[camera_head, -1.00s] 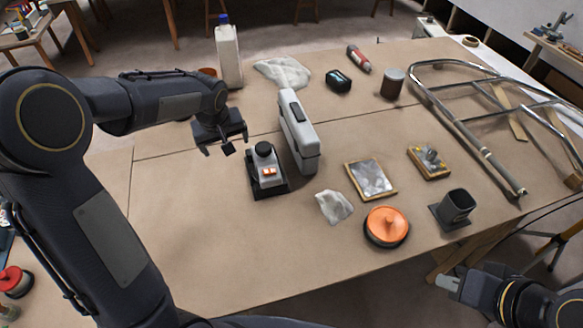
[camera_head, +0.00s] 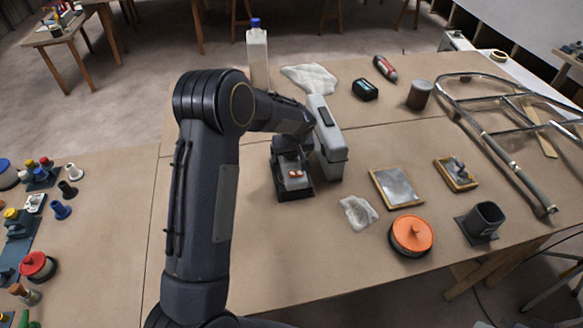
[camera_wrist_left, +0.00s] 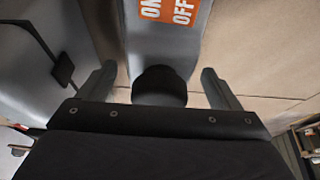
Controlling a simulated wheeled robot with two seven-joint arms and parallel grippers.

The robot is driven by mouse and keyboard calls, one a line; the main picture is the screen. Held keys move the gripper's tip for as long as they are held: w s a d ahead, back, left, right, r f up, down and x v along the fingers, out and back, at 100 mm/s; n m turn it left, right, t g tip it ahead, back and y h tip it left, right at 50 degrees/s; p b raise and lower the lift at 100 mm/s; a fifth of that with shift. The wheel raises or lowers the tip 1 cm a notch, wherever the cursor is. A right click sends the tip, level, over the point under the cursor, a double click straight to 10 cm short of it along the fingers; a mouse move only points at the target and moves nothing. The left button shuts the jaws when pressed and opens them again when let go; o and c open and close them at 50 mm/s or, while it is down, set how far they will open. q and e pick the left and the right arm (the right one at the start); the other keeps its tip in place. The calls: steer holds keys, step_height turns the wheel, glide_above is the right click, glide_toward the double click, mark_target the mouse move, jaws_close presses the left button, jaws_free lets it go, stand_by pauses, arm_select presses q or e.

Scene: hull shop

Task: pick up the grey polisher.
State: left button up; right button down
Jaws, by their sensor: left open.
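The grey polisher (camera_head: 294,180), with an orange switch and a black base, sits on the workbench in the head view. In the left wrist view the polisher (camera_wrist_left: 180,40) shows its orange ON/OFF label and a black round knob (camera_wrist_left: 160,87). My left gripper (camera_wrist_left: 159,70) is open, with one finger on each side of the knob; I cannot tell whether either touches it. In the head view my left gripper (camera_head: 290,157) is over the polisher's far end and hides the knob. My right gripper is out of view.
A taller light-grey case (camera_head: 327,140) stands close to the polisher's right side. A white rag (camera_head: 358,212), an orange-lidded tin (camera_head: 411,234) and a framed plate (camera_head: 396,187) lie further right. A bottle (camera_head: 258,52) stands behind.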

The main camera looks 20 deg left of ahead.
arm_select(q)
steer(key=shift+w+a+f, duration=0.15)
steer(key=shift+w+f, duration=0.05)
steer(key=shift+f, duration=0.3)
steer(key=shift+c, duration=0.7)
steer(key=c, duration=1.5)
steer(key=shift+r, duration=0.15)
steer(key=shift+c, duration=0.3)
